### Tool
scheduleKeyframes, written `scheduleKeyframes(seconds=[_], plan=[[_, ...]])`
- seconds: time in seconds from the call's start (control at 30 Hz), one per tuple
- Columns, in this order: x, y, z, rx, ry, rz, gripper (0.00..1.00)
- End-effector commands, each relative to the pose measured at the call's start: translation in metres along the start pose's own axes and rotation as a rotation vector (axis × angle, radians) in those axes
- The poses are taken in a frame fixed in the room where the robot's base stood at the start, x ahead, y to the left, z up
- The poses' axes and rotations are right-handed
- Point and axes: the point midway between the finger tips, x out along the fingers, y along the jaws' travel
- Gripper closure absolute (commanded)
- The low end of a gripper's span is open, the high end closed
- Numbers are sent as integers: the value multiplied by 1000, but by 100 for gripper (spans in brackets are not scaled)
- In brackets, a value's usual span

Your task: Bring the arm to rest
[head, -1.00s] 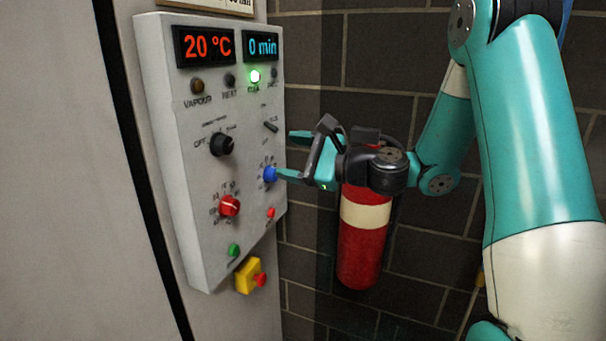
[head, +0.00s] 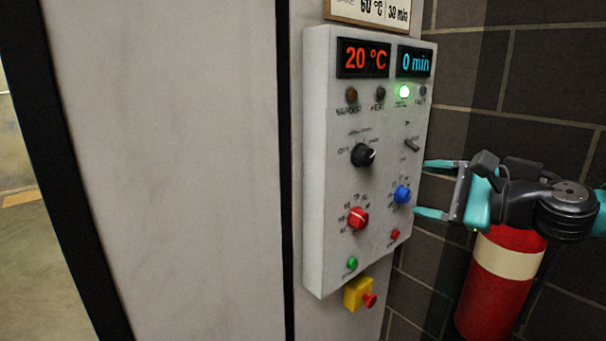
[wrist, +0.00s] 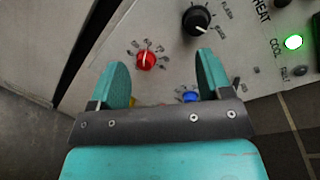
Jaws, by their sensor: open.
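My gripper (head: 432,190) is at the right of the head view, beside the right edge of the control panel (head: 325,190). Its two teal fingers are spread apart with nothing between them. The blue knob (head: 402,194) is close to the fingertips but apart from them. In the wrist view my gripper (wrist: 160,80) is open in front of the panel. The red knob (wrist: 146,60) shows between the fingers, and the blue knob (wrist: 190,96) is partly hidden by the gripper's bar.
A red fire extinguisher (head: 500,285) stands behind and below my gripper, by the dark brick wall (head: 550,75). Open floor (head: 25,240) shows at far left.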

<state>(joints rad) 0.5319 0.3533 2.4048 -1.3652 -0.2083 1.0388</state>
Motion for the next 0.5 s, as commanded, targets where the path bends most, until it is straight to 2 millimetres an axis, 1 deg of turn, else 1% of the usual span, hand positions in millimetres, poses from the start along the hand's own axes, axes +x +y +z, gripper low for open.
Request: scheduleKeyframes(seconds=[0.03, 0.07, 0.1, 0.17, 0.2, 0.23, 0.27, 0.3, 0.33, 0.4, 0.5], plan=[[10, 19, 25, -123, -40, 103, 28], [15, 33, 40, -215, -68, 177, 28], [19, 56, 60, -355, -112, 287, 28], [16, 92, 90, -591, -198, 463, 28], [9, 115, 108, -752, -265, 578, 28], [1, 131, 118, -864, -315, 658, 28], [-8, 144, 126, -971, -366, 731, 28], [-21, 159, 135, -1098, -432, 820, 28], [-32, 168, 140, -1183, -480, 879, 28], [-54, 182, 148, -1346, -578, 991, 28], [-78, 192, 152, -1494, -683, 1097, 28]])
